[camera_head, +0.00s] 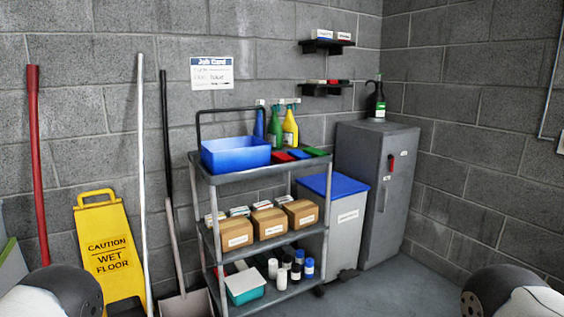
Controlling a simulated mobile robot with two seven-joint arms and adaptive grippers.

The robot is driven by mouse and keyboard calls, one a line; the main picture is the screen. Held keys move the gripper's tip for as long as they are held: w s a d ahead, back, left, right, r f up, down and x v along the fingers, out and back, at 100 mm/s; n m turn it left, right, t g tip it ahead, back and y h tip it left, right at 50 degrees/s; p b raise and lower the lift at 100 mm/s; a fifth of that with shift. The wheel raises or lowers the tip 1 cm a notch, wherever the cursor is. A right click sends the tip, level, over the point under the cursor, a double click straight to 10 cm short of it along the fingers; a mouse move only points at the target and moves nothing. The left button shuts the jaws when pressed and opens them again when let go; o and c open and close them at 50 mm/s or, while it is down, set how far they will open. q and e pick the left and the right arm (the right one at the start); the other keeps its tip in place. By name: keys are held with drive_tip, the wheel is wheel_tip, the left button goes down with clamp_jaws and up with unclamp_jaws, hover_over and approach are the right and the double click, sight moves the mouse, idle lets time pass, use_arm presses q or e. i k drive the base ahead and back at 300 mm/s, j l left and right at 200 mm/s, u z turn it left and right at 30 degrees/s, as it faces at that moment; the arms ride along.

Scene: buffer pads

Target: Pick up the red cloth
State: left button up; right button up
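A red cloth (282,157) lies flat on the top shelf of a grey cart (262,171). It is just right of a blue bin (236,155). A blue cloth (299,154) and a green cloth (315,152) lie to its right, close beside it. Part of the red cloth's left side is hidden by the bin. Parts of my arms show at the bottom left and bottom right corners. Neither gripper is in view.
Spray bottles (290,127) stand behind the cloths. Boxes (270,223) and small bottles fill the lower shelves. A blue-lidded bin (345,218) and a grey cabinet (372,200) stand right of the cart. A yellow wet-floor sign (108,250) and long handles stand left. Floor at right is clear.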

sight(280, 157)
drive_tip(key=i+u, duration=0.1)
drive_tip(key=i, duration=0.9)
